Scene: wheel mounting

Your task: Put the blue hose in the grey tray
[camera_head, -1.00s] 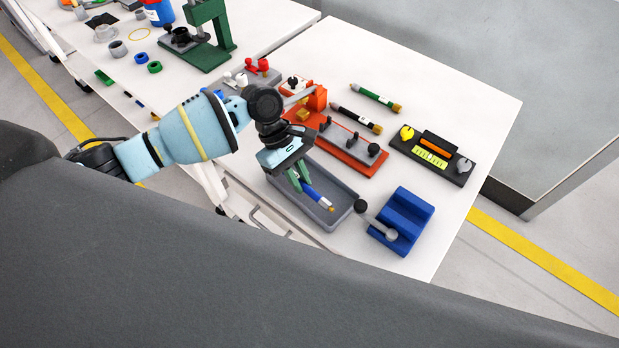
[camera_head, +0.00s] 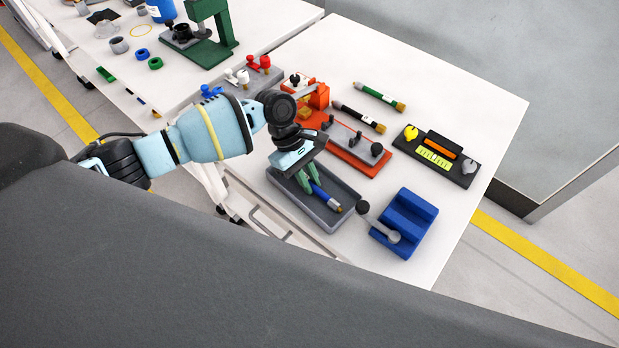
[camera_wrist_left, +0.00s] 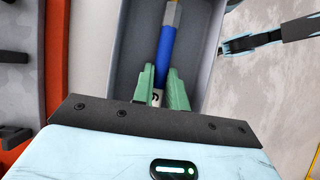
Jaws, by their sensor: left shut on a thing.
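The blue hose (camera_head: 324,196) has a brass-coloured end. My left gripper (camera_head: 310,183) is shut on it, with green fingers on either side. The grey tray (camera_head: 341,185) lies on the white table under the gripper. The hose is within the tray's outline, tilted with its brass end toward the tray's lower right; I cannot tell whether it touches the floor. In the left wrist view the hose (camera_wrist_left: 166,48) runs up from between the fingers (camera_wrist_left: 165,84), between the walls of the tray (camera_wrist_left: 209,40). The fingers hide its rear part.
An orange fixture (camera_head: 345,151) stands just behind the tray. A blue block (camera_head: 408,222) and a black-knobbed lever (camera_head: 378,224) are right of it. A green hose (camera_head: 379,96), a black hose (camera_head: 359,117) and a black gauge panel (camera_head: 437,157) lie farther back.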

